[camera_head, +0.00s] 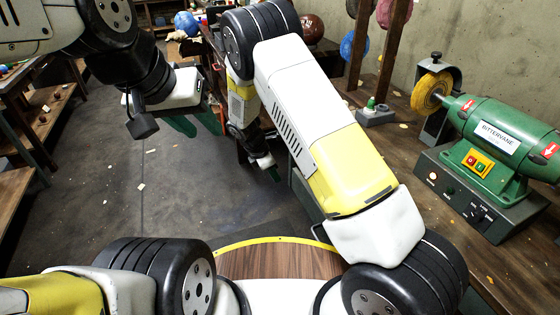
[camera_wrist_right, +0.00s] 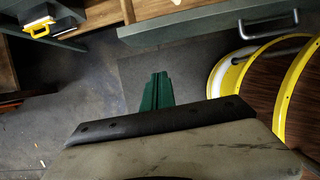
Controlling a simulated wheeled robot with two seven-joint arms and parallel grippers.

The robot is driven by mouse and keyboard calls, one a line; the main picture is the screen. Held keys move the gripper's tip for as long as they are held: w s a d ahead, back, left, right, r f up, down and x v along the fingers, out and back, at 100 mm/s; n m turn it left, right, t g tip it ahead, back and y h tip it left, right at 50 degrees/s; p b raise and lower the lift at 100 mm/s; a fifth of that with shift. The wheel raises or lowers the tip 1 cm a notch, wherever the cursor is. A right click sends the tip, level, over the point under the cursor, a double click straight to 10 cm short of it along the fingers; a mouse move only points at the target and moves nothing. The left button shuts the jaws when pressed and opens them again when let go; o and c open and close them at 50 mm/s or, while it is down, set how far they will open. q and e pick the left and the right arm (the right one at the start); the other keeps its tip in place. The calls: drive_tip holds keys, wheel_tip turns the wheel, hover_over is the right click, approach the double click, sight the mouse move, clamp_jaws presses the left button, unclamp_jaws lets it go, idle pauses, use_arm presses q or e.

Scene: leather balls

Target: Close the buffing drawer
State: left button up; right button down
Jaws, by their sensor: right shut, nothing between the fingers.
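The bench with the green buffing machine (camera_head: 500,145) stands at the right in the head view. Below its edge, a grey-green drawer front (camera_head: 304,196) shows partly behind my right arm. In the right wrist view a grey-green drawer front (camera_wrist_right: 210,30) with a metal handle (camera_wrist_right: 268,24) crosses the top. How far it stands out is unclear. My right gripper (camera_head: 272,172) points down beside the bench, left of the drawer front. Its green fingers (camera_wrist_right: 157,92) are together and empty, apart from the handle. My left gripper (camera_head: 195,124) hangs over the floor, green fingers spread, empty.
The yellow-rimmed wooden top of my base (camera_head: 280,258) is close to the drawer side. Wooden posts (camera_head: 390,50) and a small stand (camera_head: 375,113) are on the bench. Shelves (camera_head: 15,190) line the left. The floor (camera_head: 150,205) between is mostly clear, with small scraps.

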approach(298, 193)
wheel_tip(298, 193, down, 3)
drive_tip(key=s+a, duration=0.1)
drive_tip(key=a, duration=0.2)
drive_tip(key=shift+w+d+f, duration=0.15)
drive_tip(key=shift+w+d, duration=0.1)
drive_tip(key=shift+d, duration=0.45)
drive_tip(key=shift+w+d+f, duration=0.15)
drive_tip(key=shift+w+d, duration=0.15)
drive_tip(key=shift+d, duration=0.4)
drive_tip(key=shift+w+d+f, duration=0.15)
drive_tip(key=shift+w+d, duration=0.1)
drive_tip(key=shift+d, duration=0.45)
drive_tip(key=shift+d, duration=0.1)
